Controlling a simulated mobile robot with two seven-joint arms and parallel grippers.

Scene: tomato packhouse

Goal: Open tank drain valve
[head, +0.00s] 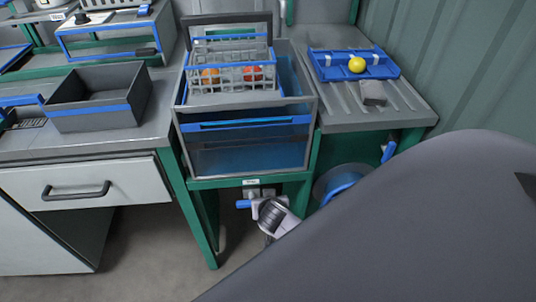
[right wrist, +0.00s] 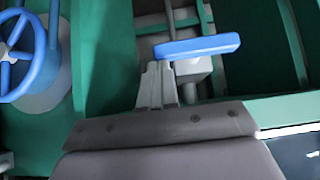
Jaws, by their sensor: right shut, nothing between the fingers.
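The tank (head: 247,152) has clear walls and blue trim and stands on a green frame. Under its front is the drain valve, with a blue lever (head: 243,204). In the right wrist view the lever (right wrist: 205,45) lies nearly level across the picture, in front of a grey valve body (right wrist: 192,68). My right gripper (head: 261,207) is shut and empty beside the lever. In the right wrist view its fingertips (right wrist: 158,66) are close to the lever's left end; I cannot tell whether they touch. My left gripper is in neither view.
A blue handwheel (right wrist: 18,52) is left in the wrist view. Green frame legs (head: 200,215) flank the valve. A wire basket (head: 232,76) with red and orange fruit sits in the tank top. A blue tray (head: 325,70) holds a yellow ball. My right arm hides the lower right.

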